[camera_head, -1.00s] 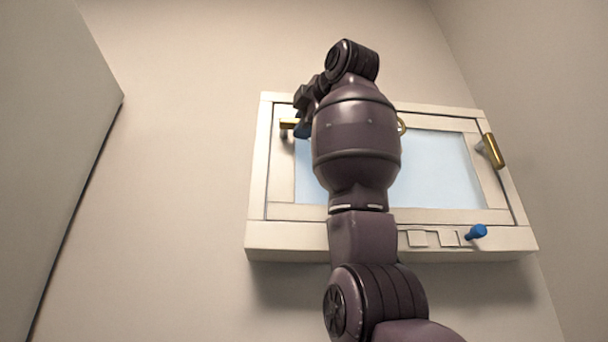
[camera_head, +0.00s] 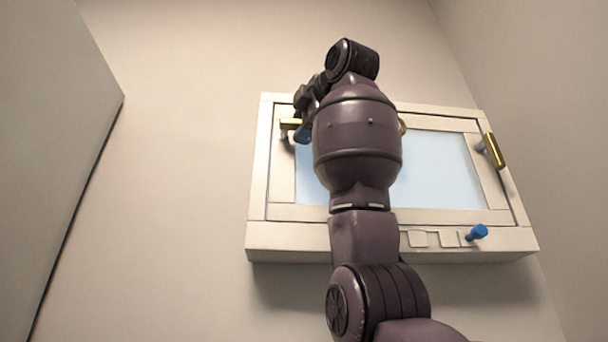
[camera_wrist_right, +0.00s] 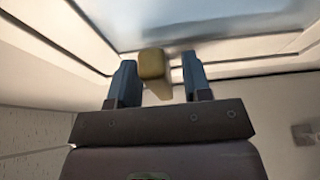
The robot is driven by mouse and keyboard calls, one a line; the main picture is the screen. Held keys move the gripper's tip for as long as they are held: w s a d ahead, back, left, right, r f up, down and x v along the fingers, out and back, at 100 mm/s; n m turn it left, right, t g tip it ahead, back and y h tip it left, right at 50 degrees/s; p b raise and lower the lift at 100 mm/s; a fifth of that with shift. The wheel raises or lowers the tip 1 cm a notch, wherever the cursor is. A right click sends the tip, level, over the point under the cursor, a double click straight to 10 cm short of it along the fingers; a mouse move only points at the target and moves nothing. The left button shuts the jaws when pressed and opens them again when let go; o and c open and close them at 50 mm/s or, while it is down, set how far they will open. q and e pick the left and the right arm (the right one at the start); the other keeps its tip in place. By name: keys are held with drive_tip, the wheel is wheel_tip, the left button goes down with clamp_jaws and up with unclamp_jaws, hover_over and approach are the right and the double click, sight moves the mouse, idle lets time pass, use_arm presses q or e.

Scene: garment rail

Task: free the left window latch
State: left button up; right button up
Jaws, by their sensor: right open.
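The left window latch (camera_head: 290,123) is a small gold bar at the upper left of the white window frame, pointing sideways in the head view. My right gripper (camera_head: 302,133) is beside its right end, partly hidden by my own arm. In the right wrist view, the end of the gold latch (camera_wrist_right: 152,64) shows between the two dark fingers of the right gripper (camera_wrist_right: 159,82). The fingers are open, with a visible gap on each side of the latch. My left gripper is out of view.
The window's right latch (camera_head: 495,151) is a gold bar at the right edge. A gold piece (camera_head: 402,125) shows beside my arm. A blue knob (camera_head: 477,232) sticks out from the sill (camera_head: 290,238). A grey panel (camera_head: 50,130) stands at the far left.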

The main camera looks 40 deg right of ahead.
use_arm(q)
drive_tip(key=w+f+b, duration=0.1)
drive_tip(key=b, duration=0.1)
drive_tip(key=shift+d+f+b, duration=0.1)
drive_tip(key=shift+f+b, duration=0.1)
drive_tip(key=shift+b, duration=0.1)
use_arm(e)
drive_tip(key=s+a, duration=0.1)
drive_tip(key=s, duration=0.9)
drive_tip(key=shift+s+a, duration=0.35)
drive_tip(key=shift+a, duration=0.05)
drive_tip(key=shift+w, duration=0.1)
